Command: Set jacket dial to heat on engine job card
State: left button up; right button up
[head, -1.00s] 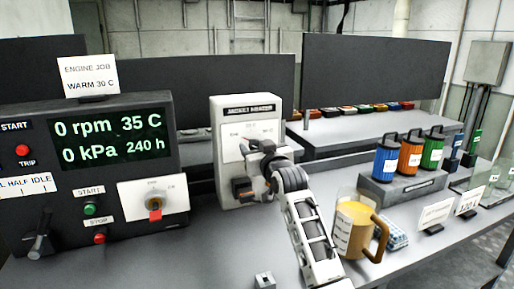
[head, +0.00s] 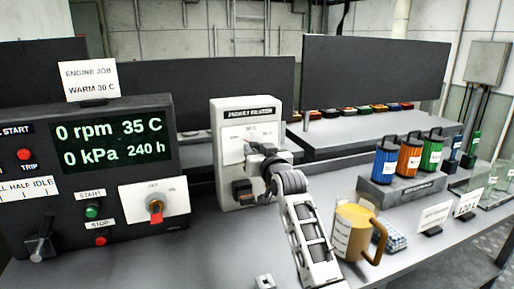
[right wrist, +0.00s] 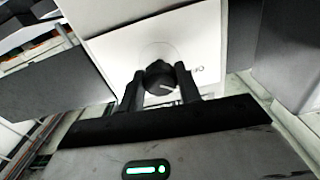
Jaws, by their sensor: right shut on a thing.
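The jacket heater box (head: 233,116) is a pale upright unit with a dark title strip and a white dial plate (head: 234,135). My right gripper (head: 258,152) is at the front of this box. In the right wrist view my right gripper (right wrist: 160,88) is shut on the round black dial (right wrist: 160,76), one finger on each side. A light pointer line shows on the dial. In the head view the gripper hides the dial. The engine job card (head: 90,80) reads "ENGINE JOB WARM 30 C" and stands on the engine panel. My left gripper is not in view.
The engine panel (head: 60,205) at left shows 0 rpm, 35 C, 0 kPa, 240 h and has a red-handled switch (head: 155,210). A jug of yellow liquid (head: 352,232) stands right of my arm. Coloured canisters (head: 408,155) stand behind it at right.

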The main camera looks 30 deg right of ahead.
jog(key=shift+r+m+p, duration=0.2)
jog(key=shift+m+p, duration=0.5)
jog(key=shift+m, duration=0.1)
jog(key=shift+m+p, duration=0.75)
jog(key=shift+m, duration=0.15)
jog(key=m+p, duration=0.2)
jog(key=m, duration=0.1)
jog(key=shift+m, duration=0.3)
jog(key=shift+f+m+p, duration=0.1)
jog(key=shift+m+p, duration=0.75)
jog(key=shift+m, duration=0.35)
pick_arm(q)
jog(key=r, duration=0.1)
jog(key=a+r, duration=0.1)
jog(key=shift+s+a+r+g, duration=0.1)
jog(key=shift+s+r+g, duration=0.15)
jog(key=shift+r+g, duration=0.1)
pick_arm(e)
jog(key=shift+m, duration=0.4)
jog(key=shift+f, duration=0.1)
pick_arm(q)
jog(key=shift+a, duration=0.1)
pick_arm(e)
jog(key=o, duration=1)
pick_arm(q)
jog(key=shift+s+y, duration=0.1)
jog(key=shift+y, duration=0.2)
